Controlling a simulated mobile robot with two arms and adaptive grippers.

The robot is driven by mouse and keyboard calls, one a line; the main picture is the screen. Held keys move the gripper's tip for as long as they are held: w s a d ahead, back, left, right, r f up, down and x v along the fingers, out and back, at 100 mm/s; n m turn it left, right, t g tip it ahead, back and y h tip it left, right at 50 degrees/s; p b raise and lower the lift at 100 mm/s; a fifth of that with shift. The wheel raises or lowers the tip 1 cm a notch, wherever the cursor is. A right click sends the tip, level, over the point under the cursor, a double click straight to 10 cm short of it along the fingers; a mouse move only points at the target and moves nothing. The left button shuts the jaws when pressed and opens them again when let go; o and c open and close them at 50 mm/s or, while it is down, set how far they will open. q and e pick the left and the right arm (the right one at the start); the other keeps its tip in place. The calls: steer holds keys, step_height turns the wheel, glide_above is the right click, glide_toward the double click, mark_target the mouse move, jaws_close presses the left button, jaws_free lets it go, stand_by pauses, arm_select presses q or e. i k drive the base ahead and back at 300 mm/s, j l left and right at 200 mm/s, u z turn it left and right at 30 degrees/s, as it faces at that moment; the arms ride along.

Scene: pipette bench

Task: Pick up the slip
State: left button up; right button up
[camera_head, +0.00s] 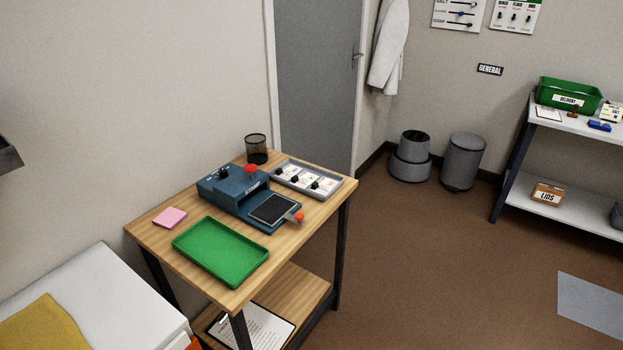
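A pink square slip or pad of slips (170,217) lies flat near the left end of a wooden table (149,237); I cannot tell whether it is one sheet or several. An empty green tray (221,251) lies to its right and nearer to me. A blue stamp machine (227,185) with a red button stands behind the tray. A dark plate (272,208) with an orange-knobbed lever sits at its front. Neither of my grippers is in view.
A grey tray with white cards and black knobs (331,182) and a black mesh cup (256,149) stand at the table's back. A clipboard (257,327) lies on the lower shelf. A white surface with a yellow cloth (45,330) is at left. Brown floor is open at right.

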mark_target(302, 181)
steer(key=i+l, duration=0.3)
steer(key=i+l+u, duration=0.8)
steer(key=i+l, duration=0.1)
steer(key=l, duration=0.1)
